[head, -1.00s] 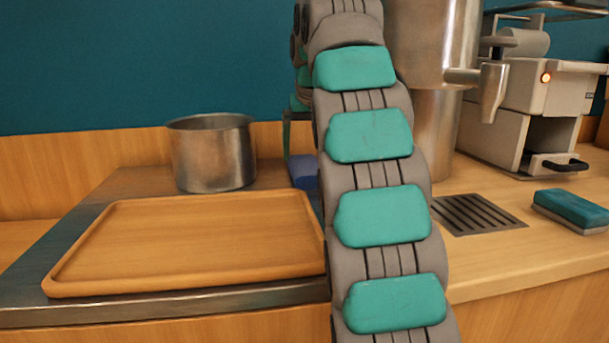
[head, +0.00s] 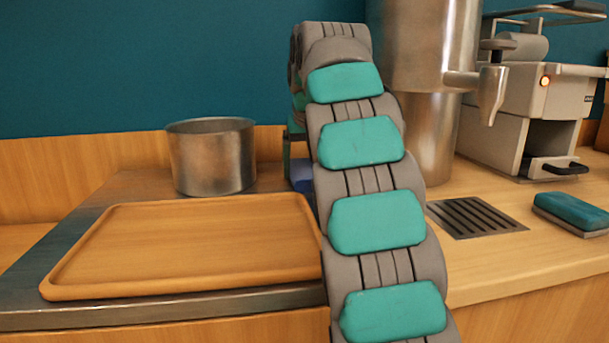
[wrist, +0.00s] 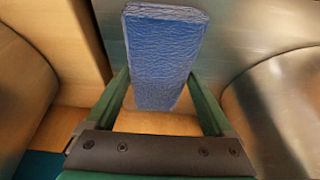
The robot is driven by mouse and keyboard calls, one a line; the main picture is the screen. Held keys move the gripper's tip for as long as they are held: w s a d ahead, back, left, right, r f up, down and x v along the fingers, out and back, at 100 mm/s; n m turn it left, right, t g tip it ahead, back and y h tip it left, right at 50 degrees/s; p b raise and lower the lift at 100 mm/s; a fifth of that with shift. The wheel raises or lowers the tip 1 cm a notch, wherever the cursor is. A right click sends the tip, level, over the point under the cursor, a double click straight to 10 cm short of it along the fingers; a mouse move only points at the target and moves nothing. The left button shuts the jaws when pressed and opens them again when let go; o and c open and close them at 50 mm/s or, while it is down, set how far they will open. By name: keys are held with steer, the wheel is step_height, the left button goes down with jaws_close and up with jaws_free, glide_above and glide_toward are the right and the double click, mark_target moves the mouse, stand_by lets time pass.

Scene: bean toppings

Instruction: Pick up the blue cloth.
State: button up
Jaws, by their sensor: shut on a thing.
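The blue cloth (wrist: 165,55) is a flat, textured blue slab in the wrist view. It stands between the two green fingers of my gripper (wrist: 159,80), which are shut on its sides. In the head view a small part of the blue cloth (head: 302,177) shows at the left edge of my arm, low by the counter, right of the pot. My arm hides the rest of it and most of my gripper there. I cannot tell whether the cloth still touches the counter.
A steel pot (head: 211,156) stands left of the cloth. A wooden tray (head: 60,281) lies in front of it. A tall steel dispenser (head: 432,130), a drain grate (head: 476,216), a grey machine (head: 497,137) and a teal-topped sponge (head: 573,210) are on the right.

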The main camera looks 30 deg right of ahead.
mark_target(306, 169)
steer(key=c, duration=0.5)
steer(key=shift+r, duration=0.25)
steer(key=shift+r+p, duration=0.7)
steer(key=shift+r, duration=0.9)
steer(key=shift+s+a+b, duration=0.25)
steer(key=shift+s+b, duration=0.1)
steer(key=shift+s, duration=0.7)
steer(key=s+a, duration=0.1)
steer(key=s, duration=0.3)
steer(key=s+a+r+b, duration=0.1)
steer(key=s, duration=0.4)
steer(key=s+a, duration=0.1)
steer(key=s, duration=0.3)
steer(key=shift+s+r+b, duration=0.2)
steer(key=shift+s+b, duration=0.1)
steer(key=o, duration=0.8)
steer(key=c, duration=0.6)
